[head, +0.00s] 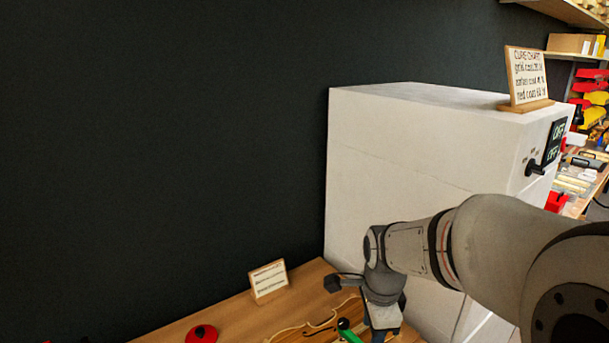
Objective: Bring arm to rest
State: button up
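My arm reaches in from the right edge of the head view, in front of a white cabinet. My gripper (380,328) hangs at its end, low over the wooden bench (232,318). The fingertips run to or past the bottom edge of the picture, so I cannot tell whether they are open or shut. A violin body (307,331) lies on the bench just left of the gripper, partly cut off. A green thing with a black round end (346,328) is right beside the gripper; I cannot tell if it is held.
The white cabinet (400,150) has a dark panel reading OFF (554,142) and a CURE CHART sign (527,77) on top. A small card (269,281) and a red round thing (201,334) are on the bench. Shelves with red and yellow bins (594,98) stand far right.

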jog(key=s+d+r+n+t, duration=0.1)
jog(key=s+r+n, duration=0.3)
jog(key=s+n, duration=0.7)
jog(key=shift+s+d+n+t, duration=0.3)
jog(key=shift+d+n, duration=0.1)
jog(key=shift+n, duration=2.7)
jog(key=shift+o, duration=0.8)
jog(key=shift+w+r, duration=0.2)
jog(key=shift+w, duration=0.05)
jog(key=n+g+h+p, duration=0.2)
jog(key=n+g+p, duration=0.3)
jog(key=n+p, duration=0.25)
send_over(343, 321)
jog(key=s, duration=0.2)
jog(key=w+a+f+n+g+h+p, duration=0.1)
jog(key=w+a+f+n+p, duration=0.15)
jog(key=w+f, duration=0.3)
jog(key=shift+m, duration=0.3)
jog(key=x, duration=0.2)
jog(key=p+x, duration=0.1)
jog(key=x, duration=0.4)
jog(key=shift+s+f, duration=0.25)
jog(key=shift+s, duration=0.25)
